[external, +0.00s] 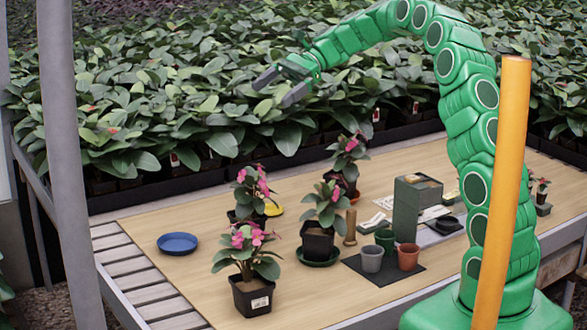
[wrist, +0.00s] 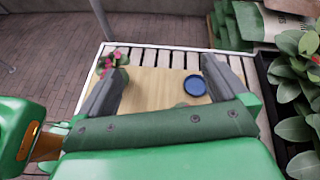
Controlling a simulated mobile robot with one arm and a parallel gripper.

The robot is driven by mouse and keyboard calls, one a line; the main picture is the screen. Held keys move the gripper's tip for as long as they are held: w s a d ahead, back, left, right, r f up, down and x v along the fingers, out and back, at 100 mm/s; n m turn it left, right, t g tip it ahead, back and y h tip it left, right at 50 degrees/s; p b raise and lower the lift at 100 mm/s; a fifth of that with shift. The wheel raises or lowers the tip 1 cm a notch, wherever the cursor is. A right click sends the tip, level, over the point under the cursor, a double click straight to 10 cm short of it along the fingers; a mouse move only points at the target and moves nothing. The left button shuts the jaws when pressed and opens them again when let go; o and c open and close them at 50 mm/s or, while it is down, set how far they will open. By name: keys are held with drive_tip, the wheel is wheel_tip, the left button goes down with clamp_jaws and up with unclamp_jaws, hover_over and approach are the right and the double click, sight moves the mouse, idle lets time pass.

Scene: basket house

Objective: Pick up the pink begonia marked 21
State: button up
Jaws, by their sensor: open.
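Several pink-flowered begonias in black pots stand on the wooden table. The front one (external: 247,264) has a pale label on its pot, but the marking is too small to read. Another (external: 250,190) stands just behind it, partly hidden. A third (external: 325,207) sits on a green saucer to the right, and one more (external: 347,160) stands farther back. I cannot tell which is marked 21. My gripper (external: 276,90) is open and empty, high above the table near the foliage. In the wrist view my gripper (wrist: 162,66) shows pink flowers (wrist: 113,60) partly behind its left finger.
A blue saucer (external: 178,243) lies left of the begonias; it also shows in the wrist view (wrist: 195,85). Small pots (external: 372,259) and a dark green box (external: 406,210) stand at right. Dense leafy plants (external: 180,90) line the back. An orange post (external: 502,180) rises in front.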

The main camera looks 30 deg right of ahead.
sight(235, 224)
drive_tip(key=shift+w+d+f+m+t+y, duration=0.75)
drive_tip(key=shift+w+d+f+m, duration=0.95)
drive_tip(key=shift+w, duration=2.2)
drive_tip(key=f, duration=3)
drive_tip(key=shift+a, duration=0.2)
drive_tip(key=shift+x, duration=3.95)
drive_tip(key=shift+r, duration=0.1)
drive_tip(key=c, duration=0.9)
drive_tip(key=shift+o, duration=0.2)
